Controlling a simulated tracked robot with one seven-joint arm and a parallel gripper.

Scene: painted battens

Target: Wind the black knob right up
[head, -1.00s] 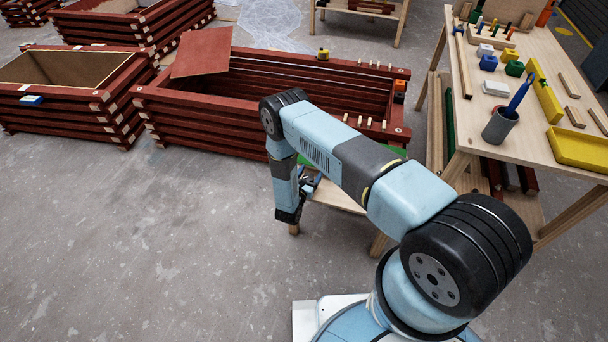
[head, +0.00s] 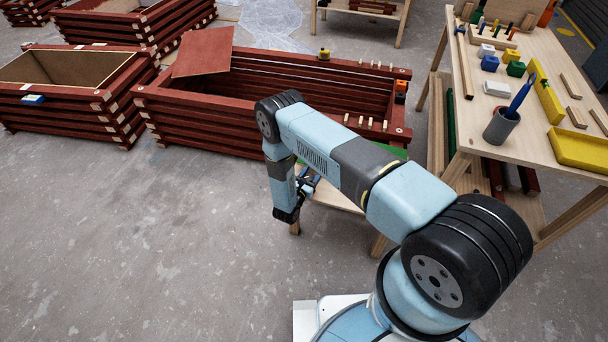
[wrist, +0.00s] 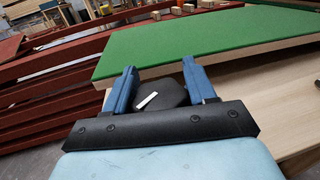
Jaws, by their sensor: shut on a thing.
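The black knob (wrist: 166,94) shows in the wrist view as a dark rounded cap with a white mark slanting up to the right. My gripper (wrist: 160,84) has its two blue fingers on either side of the knob and is shut on it. In the head view my gripper (head: 308,185) is partly hidden behind my own arm, and the knob cannot be made out there. The knob sits at the near edge of a wooden stand topped with a green mat (wrist: 210,40). What the knob is fixed to is hidden below my gripper.
A stack of dark red battens (head: 200,118) forms an open frame behind my arm. The workbench (head: 545,135) at the right holds blocks, a grey cup (head: 501,125) and a yellow tray (head: 580,149). Another batten frame (head: 70,120) stands at the left. The front left floor is clear.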

